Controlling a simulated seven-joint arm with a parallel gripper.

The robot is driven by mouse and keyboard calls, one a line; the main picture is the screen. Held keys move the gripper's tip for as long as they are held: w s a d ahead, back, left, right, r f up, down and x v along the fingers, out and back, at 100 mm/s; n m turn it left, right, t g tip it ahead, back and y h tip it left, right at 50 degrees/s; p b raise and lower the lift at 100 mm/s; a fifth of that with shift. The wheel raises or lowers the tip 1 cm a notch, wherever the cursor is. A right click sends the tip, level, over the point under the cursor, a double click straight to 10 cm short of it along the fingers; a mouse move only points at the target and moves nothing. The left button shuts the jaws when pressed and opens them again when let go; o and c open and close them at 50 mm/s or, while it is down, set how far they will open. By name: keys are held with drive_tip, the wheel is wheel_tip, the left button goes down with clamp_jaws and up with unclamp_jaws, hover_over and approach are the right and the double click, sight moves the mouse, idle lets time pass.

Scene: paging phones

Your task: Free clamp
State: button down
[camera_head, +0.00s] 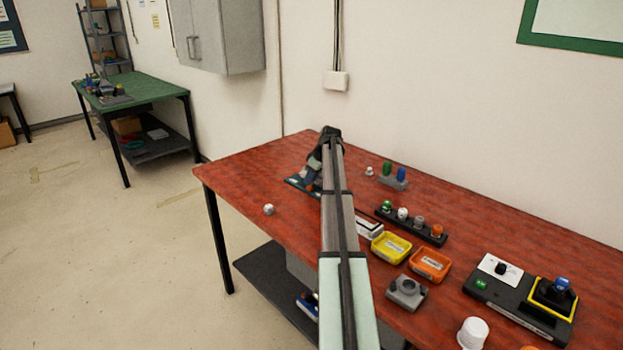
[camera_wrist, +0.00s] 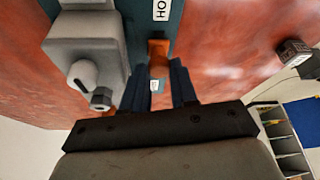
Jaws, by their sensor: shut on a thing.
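My gripper (camera_wrist: 158,76) is closed around a narrow orange part (camera_wrist: 158,50), apparently the clamp's lever, with one dark finger on each side. A small white tag (camera_wrist: 154,86) shows between the fingers. The orange part lies over a teal plate (camera_wrist: 174,18) with a partly visible white label. Left of it is a grey block (camera_wrist: 86,42) with a round knob and a hex nut. In the head view my gripper is at the far left part of the red table, over the teal plate (camera_head: 293,182); my arm hides most of the clamp there.
Right of my arm are a block with green and blue pegs (camera_head: 393,183), a knob rack (camera_head: 411,224), yellow (camera_head: 391,247) and orange (camera_head: 430,264) trays, and a black control box (camera_head: 520,300).

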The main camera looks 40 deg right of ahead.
sight(314, 189)
drive_tip(key=shift+w, duration=2.5)
drive_tip(key=c, duration=1.2)
unclamp_jaws()
drive_tip(key=shift+o, duration=0.2)
drive_tip(key=shift+s+r, duration=0.25)
drive_tip(key=shift+r, duration=0.25)
drive_tip(key=v, duration=1.2)
drive_tip(key=shift+s+r, duration=0.2)
drive_tip(key=shift+r, duration=0.15)
drive_tip(key=shift+d, duration=0.1)
